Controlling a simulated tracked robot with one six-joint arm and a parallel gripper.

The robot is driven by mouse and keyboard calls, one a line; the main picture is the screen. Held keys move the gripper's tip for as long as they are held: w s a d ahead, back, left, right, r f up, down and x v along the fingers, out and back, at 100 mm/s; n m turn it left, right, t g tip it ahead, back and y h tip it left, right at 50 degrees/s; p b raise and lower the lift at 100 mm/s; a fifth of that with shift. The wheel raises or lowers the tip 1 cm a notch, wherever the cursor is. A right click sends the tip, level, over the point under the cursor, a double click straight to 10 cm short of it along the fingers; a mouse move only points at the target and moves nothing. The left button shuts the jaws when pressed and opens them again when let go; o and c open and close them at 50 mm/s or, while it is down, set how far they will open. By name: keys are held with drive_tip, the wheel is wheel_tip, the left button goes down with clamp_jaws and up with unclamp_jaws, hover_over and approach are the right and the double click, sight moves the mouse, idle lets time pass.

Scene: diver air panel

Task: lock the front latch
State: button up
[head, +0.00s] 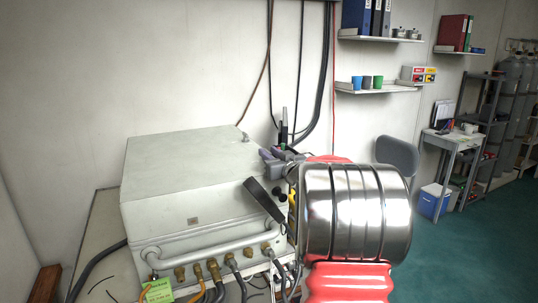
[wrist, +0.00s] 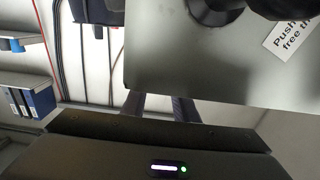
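A pale grey-white box (head: 185,165), the air panel, stands with its lid down. My gripper (head: 268,158) is at the box's right edge, partly behind my red and chrome arm. In the wrist view my gripper (wrist: 163,105) shows two dark fingers with a gap between them. Their tips pass out of sight behind the edge of a grey metal plate (wrist: 170,60). I see nothing held in the visible gap. The plate carries a round black fitting (wrist: 213,8) and a label (wrist: 293,38) reading partly "Push" and "free".
A metal rail (head: 215,243) and brass hose fittings (head: 213,270) line the box's near face, with a green tag (head: 158,291) at left. Cables hang on the wall behind. A grey chair (head: 398,155) and shelves stand right; green floor is open there.

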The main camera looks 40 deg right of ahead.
drive_tip(key=shift+w, duration=0.2)
drive_tip(key=shift+c, duration=0.7)
clamp_jaws()
drive_tip(key=shift+r+m+h, duration=0.15)
drive_tip(key=shift+m+h, duration=0.15)
drive_tip(key=shift+h, duration=0.3)
drive_tip(key=shift+a+m+g+h, duration=0.1)
drive_tip(key=shift+m+g+h, duration=0.4)
drive_tip(key=shift+h, duration=0.1)
drive_tip(key=shift+o, duration=0.7)
unclamp_jaws()
